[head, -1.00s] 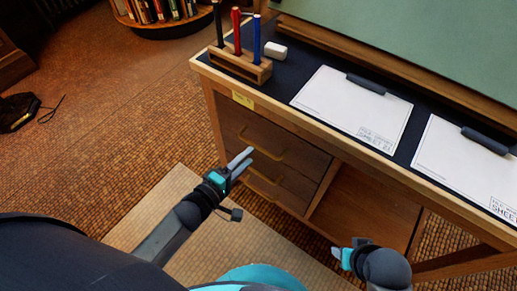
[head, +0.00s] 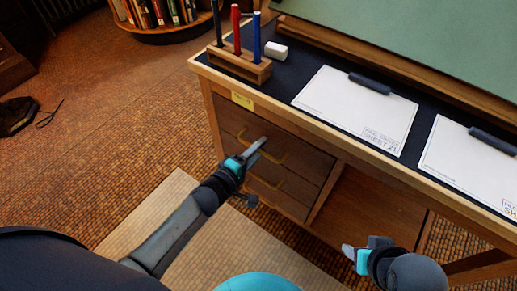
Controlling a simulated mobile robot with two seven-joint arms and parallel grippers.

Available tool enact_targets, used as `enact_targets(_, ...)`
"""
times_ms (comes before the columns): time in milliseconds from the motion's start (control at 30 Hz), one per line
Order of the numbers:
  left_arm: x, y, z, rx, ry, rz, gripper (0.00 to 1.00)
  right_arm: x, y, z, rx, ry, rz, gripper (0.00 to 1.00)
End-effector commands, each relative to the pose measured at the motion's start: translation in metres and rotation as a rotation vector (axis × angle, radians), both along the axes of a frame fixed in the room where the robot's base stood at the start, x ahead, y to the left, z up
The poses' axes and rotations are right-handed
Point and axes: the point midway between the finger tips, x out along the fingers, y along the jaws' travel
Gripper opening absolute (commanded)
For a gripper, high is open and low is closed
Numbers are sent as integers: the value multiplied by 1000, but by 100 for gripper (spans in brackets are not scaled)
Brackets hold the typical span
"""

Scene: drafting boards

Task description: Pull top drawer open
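The top drawer (head: 300,158) is a brown wooden front at the left end of the desk, and it looks closed. Its brass-coloured bar handle (head: 276,160) is partly hidden behind my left gripper (head: 258,147). The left fingertips overlap the middle of this handle in the head view. I cannot tell whether they touch it or are closed around it. My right gripper (head: 350,251) is low in front of the desk's open bay, away from the drawers, and its fingers are too small to read.
A lower drawer with a similar handle (head: 268,183) sits below. A pale mat (head: 180,205) lies on the floor in front.

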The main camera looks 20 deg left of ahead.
Motion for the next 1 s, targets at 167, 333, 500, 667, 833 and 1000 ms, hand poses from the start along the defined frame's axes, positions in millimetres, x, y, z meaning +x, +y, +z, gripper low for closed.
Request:
enact_targets(167,0,0,0,0,0,0,23,0,0,0,0,0,0,50)
enact_targets(333,0,0,0,0,0,0,4,0,0,0,-1,0,0,50)
enact_targets(500,0,0,0,0,0,0,0,0,0,0,0,0,0,50)
enact_targets(667,0,0,0,0,0,0,0,0,0,0,0,0,0,50)
enact_targets(833,0,0,0,0,0,0,0,0,0,0,0,0,0,50)
enact_targets(1000,0,0,0,0,0,0,0,0,0,0,0,1,0,50)
